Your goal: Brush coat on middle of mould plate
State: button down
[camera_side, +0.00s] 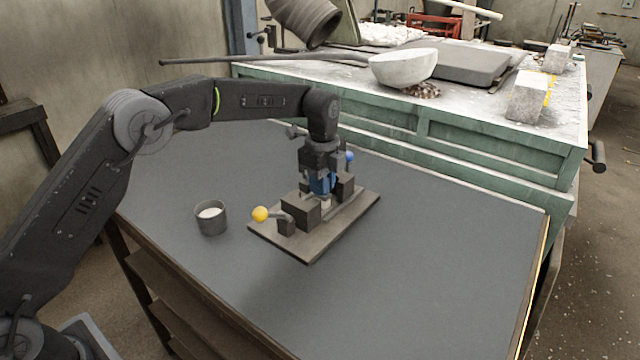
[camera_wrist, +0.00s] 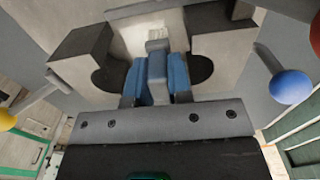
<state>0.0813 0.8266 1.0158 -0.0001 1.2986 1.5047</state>
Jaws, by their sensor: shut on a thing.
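The mould plate (camera_side: 312,250) lies flat on the dark table, with two dark mould blocks (camera_side: 300,211) on it. My gripper (camera_side: 322,190) points down over the middle of the plate, between the blocks. A dark cup (camera_side: 211,222) with white coat (camera_side: 209,213) stands left of the plate.
A yellow-knobbed handle (camera_side: 260,214) sticks out at the plate's left and a blue-knobbed handle (camera_side: 349,156) at its far right side. The table's front and right are clear. A green bench (camera_side: 480,150) behind holds a white bowl (camera_side: 403,68) and pale blocks (camera_side: 527,97).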

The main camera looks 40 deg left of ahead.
jog(key=shift+f, duration=0.1)
jog(key=shift+s, duration=1.3)
jog(key=shift+w, duration=0.15)
jog(key=shift+w, duration=1.2)
jog(key=shift+s, duration=1.3)
jog(key=shift+w, duration=1.3)
